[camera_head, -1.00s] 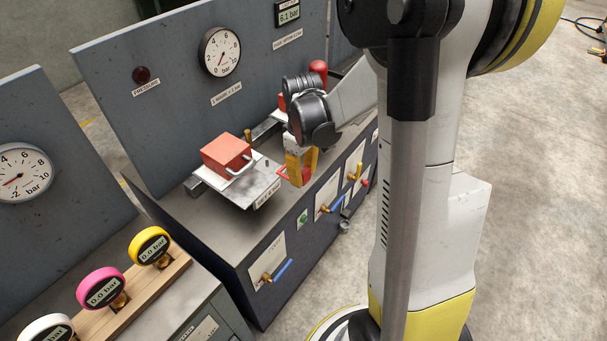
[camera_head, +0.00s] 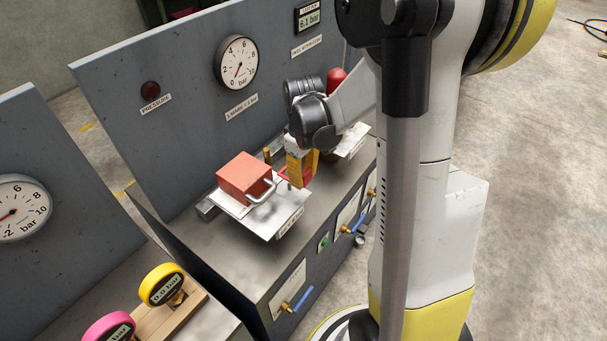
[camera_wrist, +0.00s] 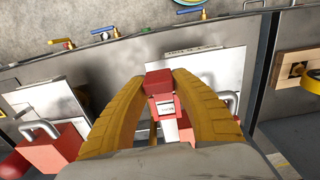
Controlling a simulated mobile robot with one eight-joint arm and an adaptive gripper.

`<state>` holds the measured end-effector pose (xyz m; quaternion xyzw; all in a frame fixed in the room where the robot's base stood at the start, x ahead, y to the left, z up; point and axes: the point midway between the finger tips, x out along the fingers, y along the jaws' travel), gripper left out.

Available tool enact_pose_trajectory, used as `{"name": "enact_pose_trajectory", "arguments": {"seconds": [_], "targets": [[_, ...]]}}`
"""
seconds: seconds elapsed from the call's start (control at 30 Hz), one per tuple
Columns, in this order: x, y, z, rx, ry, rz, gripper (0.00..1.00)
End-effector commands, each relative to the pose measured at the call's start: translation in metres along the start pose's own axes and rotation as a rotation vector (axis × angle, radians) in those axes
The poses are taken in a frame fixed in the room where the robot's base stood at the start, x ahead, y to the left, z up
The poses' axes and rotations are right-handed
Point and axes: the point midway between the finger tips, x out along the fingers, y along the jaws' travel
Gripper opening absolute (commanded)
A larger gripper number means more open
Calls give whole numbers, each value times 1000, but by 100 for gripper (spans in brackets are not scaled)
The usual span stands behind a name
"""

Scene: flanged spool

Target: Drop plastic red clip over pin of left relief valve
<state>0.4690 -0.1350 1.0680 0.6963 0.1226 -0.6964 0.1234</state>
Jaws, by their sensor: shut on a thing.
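My gripper (camera_head: 300,172), with yellow fingers, is shut on the red clip. In the wrist view the clip (camera_wrist: 160,84) sits between the fingertips (camera_wrist: 161,78), its forked part hanging below. In the head view the fingers mostly hide it. The left relief valve shows as a red block (camera_head: 243,176) with a metal handle on a pale plate (camera_head: 276,213). My gripper is just right of this block, apart from it as far as I can see. A small brass post (camera_head: 267,153) stands behind the block; I cannot tell whether it is the pin.
A second pale plate (camera_head: 352,143) and a red knob (camera_head: 337,78) lie to the right, partly behind my arm. The grey panel with a gauge (camera_head: 237,63) rises behind. Blue-handled valves (camera_head: 302,300) line the bench front. Yellow and pink gauges stand at lower left.

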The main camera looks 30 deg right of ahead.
Motion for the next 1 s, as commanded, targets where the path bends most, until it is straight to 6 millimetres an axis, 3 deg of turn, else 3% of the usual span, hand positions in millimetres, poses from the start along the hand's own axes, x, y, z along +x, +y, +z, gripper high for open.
{"name": "enact_pose_trajectory", "arguments": {"seconds": [1.0], "targets": [[66, 0, 0, 0, 0, 0, 10]]}}
